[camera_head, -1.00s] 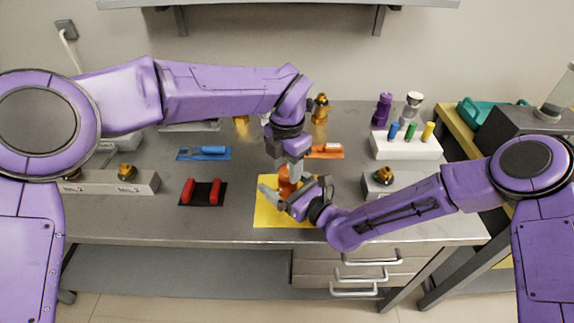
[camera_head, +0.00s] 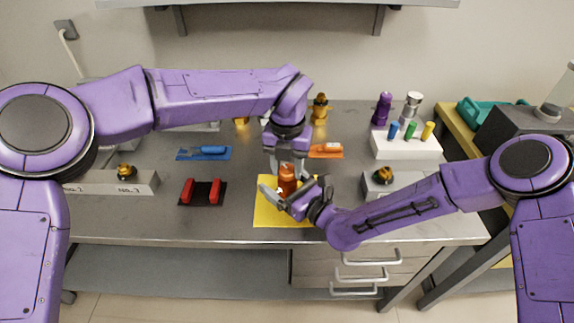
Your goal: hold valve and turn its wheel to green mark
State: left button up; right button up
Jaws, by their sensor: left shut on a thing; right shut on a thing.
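The orange-brown valve (camera_head: 287,182) stands on the yellow mat (camera_head: 267,216) near the front middle of the bench. My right gripper (camera_head: 288,195) comes in from the right and is shut around the valve's body. My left gripper (camera_head: 284,166) reaches down from above and is shut at the valve's top, where the wheel is. The fingers largely hide the wheel. I cannot make out the green mark.
A black pad with red blocks (camera_head: 203,192) lies left of the mat. Blue (camera_head: 203,153) and orange (camera_head: 327,151) tools lie behind. A white rack (camera_head: 405,148) with coloured cylinders stands back right. Grey blocks with brass parts stand at both sides.

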aim_at(287, 169)
pick_arm(q)
jog(key=shift+w+n, duration=0.1)
jog(key=shift+n, duration=0.7)
jog(key=shift+r, duration=0.1)
jog(key=o, duration=1.1)
notch_tip(287, 169, up, 12)
